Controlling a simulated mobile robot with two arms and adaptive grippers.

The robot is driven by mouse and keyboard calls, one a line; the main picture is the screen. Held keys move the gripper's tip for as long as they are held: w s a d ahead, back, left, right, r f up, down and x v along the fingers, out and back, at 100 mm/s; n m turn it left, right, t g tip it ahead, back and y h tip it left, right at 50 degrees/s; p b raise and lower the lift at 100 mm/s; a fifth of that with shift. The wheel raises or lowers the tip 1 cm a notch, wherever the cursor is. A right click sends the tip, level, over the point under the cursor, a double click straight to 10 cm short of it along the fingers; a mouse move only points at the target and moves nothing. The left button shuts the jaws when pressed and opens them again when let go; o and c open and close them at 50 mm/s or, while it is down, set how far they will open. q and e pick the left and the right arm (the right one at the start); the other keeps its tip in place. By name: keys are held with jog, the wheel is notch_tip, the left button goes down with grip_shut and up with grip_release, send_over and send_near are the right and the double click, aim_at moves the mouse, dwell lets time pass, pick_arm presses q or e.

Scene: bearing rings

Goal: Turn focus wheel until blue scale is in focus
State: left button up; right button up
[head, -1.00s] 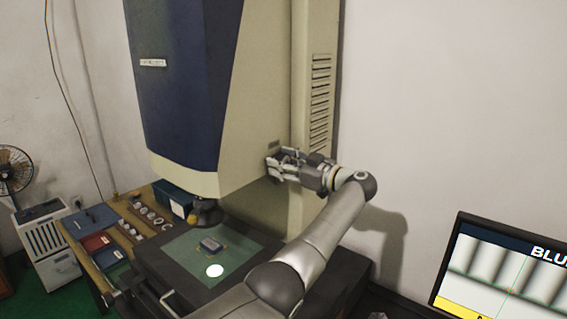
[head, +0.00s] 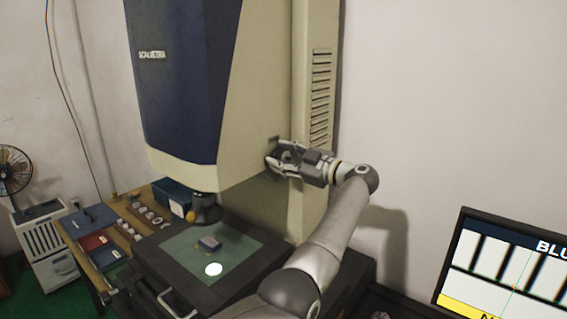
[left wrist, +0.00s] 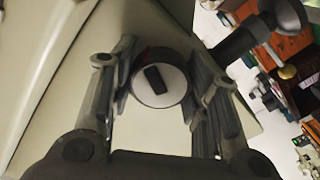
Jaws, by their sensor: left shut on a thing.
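The focus wheel (left wrist: 147,92) is a round silver knob with a black bar on its face, on the side of the cream and blue measuring machine (head: 205,75). My left gripper (head: 274,158) is shut on the wheel, with a finger on either side of it in the left wrist view. In the head view the gripper mostly hides the wheel. The blue scale shows on the monitor (head: 510,275) at the right, under a cut-off title reading "BLU". Its dark vertical lines look fairly crisp. The yellow bar below is cut off by the frame. My right gripper is not in view.
Below the machine's lens (head: 206,209), a small blue-grey block (head: 209,243) sits on the green glass stage (head: 240,262) beside a bright light spot. A wooden bench (head: 135,215) with rings, trays and a blue box stands at the left. A bare wall is behind my arm.

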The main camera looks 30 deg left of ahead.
pick_arm(q)
jog(key=shift+f+n+b, duration=0.1)
jog(key=shift+n+b, duration=0.2)
jog(key=shift+n, duration=0.3)
jog(key=o, duration=1)
jog(key=shift+d, duration=0.1)
jog(key=shift+o, duration=0.2)
jog(key=d, duration=1.2)
jog(key=shift+s, duration=0.45)
